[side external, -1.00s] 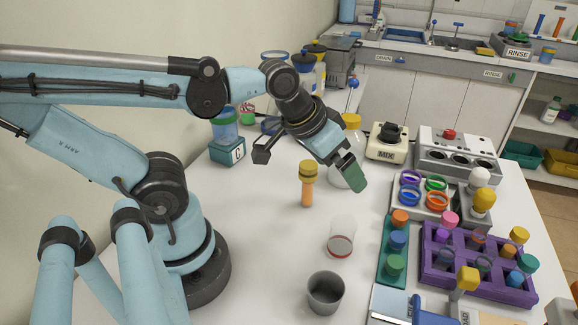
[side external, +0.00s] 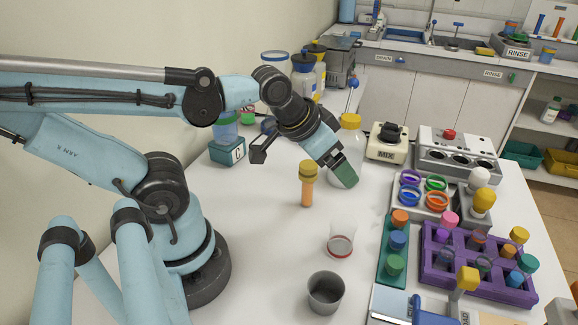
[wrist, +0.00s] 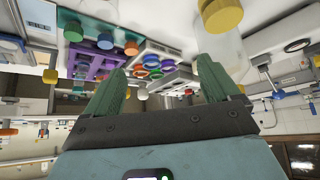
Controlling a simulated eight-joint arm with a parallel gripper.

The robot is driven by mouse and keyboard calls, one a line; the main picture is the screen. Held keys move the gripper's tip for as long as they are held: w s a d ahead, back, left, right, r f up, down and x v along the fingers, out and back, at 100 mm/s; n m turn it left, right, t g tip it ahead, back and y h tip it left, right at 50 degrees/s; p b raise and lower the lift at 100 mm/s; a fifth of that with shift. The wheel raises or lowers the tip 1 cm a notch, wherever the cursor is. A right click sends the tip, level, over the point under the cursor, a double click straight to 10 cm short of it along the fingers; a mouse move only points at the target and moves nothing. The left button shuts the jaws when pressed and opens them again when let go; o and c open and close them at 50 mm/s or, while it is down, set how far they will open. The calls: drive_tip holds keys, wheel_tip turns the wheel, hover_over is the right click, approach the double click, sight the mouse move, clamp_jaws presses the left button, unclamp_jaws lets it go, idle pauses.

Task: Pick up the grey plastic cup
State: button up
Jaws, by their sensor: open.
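The grey plastic cup (side external: 325,293) stands upright and open at the top on the white table, near the front in the side view. My gripper (side external: 343,172) is up behind it, over the middle of the table, and well apart from the cup. In the wrist view my gripper (wrist: 160,85) shows two green fingers spread wide with nothing between them. The grey cup cannot be made out in the wrist view.
A clear cup with a red band (side external: 340,242) stands just behind the grey cup. An orange tube with a yellow cap (side external: 308,183) and a yellow-capped bottle (side external: 351,125) stand near my gripper. A purple rack (side external: 470,290) with several capped tubes is at the right.

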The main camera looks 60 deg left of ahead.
drive_tip(key=s+d+n+g+h, duration=0.1)
drive_tip(key=s+d+n+g, duration=0.15)
drive_tip(key=d, duration=0.55)
drive_tip(key=n+g+y, duration=0.1)
drive_tip(key=n+g, duration=0.4)
hover_over(326, 287)
drive_tip(key=d, duration=0.2)
drive_tip(key=shift+t, duration=0.25)
drive_tip(key=shift+s+f, duration=0.25)
drive_tip(key=shift+f, duration=1.4)
drive_tip(key=shift+s+f, duration=0.2)
drive_tip(key=shift+f, duration=1.4)
drive_tip(key=shift+s+a+f, duration=0.1)
drive_tip(key=shift+s+f, duration=0.05)
drive_tip(key=shift+f, duration=1.3)
drive_tip(key=shift+s+a+f, duration=0.1)
drive_tip(key=shift+f, duration=1.3)
drive_tip(key=shift+c, duration=0.2)
drive_tip(key=c, duration=1)
